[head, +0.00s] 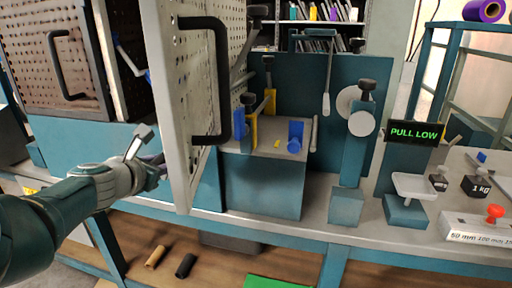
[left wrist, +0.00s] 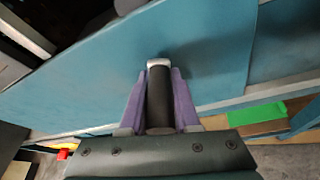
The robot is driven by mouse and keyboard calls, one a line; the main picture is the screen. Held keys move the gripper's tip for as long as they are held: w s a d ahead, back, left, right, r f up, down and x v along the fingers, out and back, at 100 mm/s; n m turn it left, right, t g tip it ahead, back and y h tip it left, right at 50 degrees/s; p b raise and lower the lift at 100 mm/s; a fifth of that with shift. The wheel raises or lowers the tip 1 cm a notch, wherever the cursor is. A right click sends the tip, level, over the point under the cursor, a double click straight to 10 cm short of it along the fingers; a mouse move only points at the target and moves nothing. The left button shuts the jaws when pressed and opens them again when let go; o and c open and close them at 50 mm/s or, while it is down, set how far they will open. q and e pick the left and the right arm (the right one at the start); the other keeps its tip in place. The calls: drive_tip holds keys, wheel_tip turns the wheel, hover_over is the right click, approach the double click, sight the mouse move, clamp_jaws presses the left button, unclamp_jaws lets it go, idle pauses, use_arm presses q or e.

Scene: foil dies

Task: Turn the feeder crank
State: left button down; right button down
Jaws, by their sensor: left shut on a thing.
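The feeder crank shows in the head view as a pale grey arm (head: 138,142) in front of the teal housing, left of the open perforated door. In the left wrist view its black cylindrical handle (left wrist: 160,100) with a silver end lies lengthwise between my purple fingers. My left gripper (head: 157,168) is shut on that handle; it also shows in the left wrist view (left wrist: 158,82). The gripper and door edge partly hide the handle in the head view. My right gripper is not in view.
The open perforated door (head: 185,100) with a black pull handle (head: 222,80) stands close right of my left gripper. A teal press (head: 262,185) with blue and yellow parts is beyond it. A PULL LOW display (head: 414,132) stands right. Black and tan cylinders lie below.

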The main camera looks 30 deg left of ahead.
use_arm(q)
drive_tip(key=shift+w+d+f+h, duration=0.1)
drive_tip(key=shift+d+f+h, duration=0.15)
drive_tip(key=shift+d, duration=0.25)
drive_tip(key=c, duration=1)
unclamp_jaws()
drive_tip(key=shift+o, duration=0.8)
drive_tip(key=shift+d, duration=0.25)
drive_tip(key=shift+o, duration=0.9)
drive_tip(key=shift+a, duration=0.1)
drive_tip(key=shift+a+r, duration=0.1)
drive_tip(key=shift+a, duration=0.05)
drive_tip(key=shift+r, duration=0.1)
drive_tip(key=p+v, duration=0.6)
drive_tip(key=v, duration=0.4)
drive_tip(key=shift+f, duration=0.2)
